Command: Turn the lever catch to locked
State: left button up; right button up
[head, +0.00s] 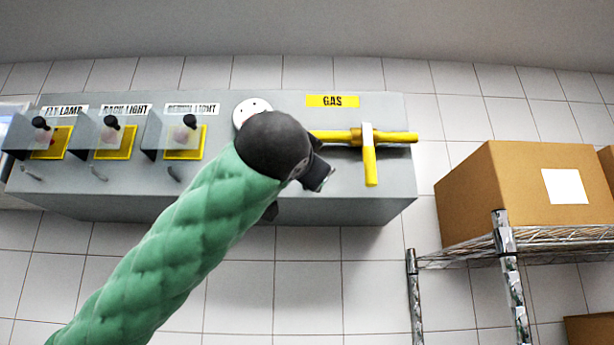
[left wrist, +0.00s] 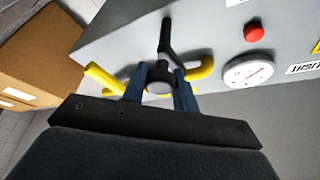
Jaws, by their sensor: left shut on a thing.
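The lever catch (left wrist: 167,38) shows in the left wrist view as a dark lever with a round hub on the grey panel. My left gripper (left wrist: 162,88) has its two blue fingers closed around the hub end of it, and the dark arm sticks out beyond them towards the top of the picture. In the head view my left arm reaches up from the lower left, and its black wrist hides the catch. The fingertips are also hidden there. I cannot read any locked mark. My right gripper is in neither view.
The grey panel (head: 225,208) carries a yellow gas pipe with a yellow handle (head: 370,168), a white dial (left wrist: 248,71), a red button (left wrist: 253,33) and several shielded switches at left. A cardboard box (head: 480,190) stands on a wire shelf (head: 545,238) at right.

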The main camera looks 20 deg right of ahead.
pick_arm(q)
jog(key=m+g+h, duration=0.1)
jog(key=m, duration=0.2)
jog(key=shift+m+g+b, duration=0.3)
jog(key=m+g, duration=0.1)
jog(key=m, duration=0.2)
jog(key=shift+m+g+p, duration=0.3)
jog(key=shift+m+g, duration=0.1)
jog(key=shift+m, duration=0.5)
jog(key=shift+m+g+p, duration=0.35)
jog(key=shift+m+g, duration=0.05)
jog(key=shift+m, duration=0.6)
jog(key=shift+f+m, duration=0.1)
jog(key=shift+m, duration=0.4)
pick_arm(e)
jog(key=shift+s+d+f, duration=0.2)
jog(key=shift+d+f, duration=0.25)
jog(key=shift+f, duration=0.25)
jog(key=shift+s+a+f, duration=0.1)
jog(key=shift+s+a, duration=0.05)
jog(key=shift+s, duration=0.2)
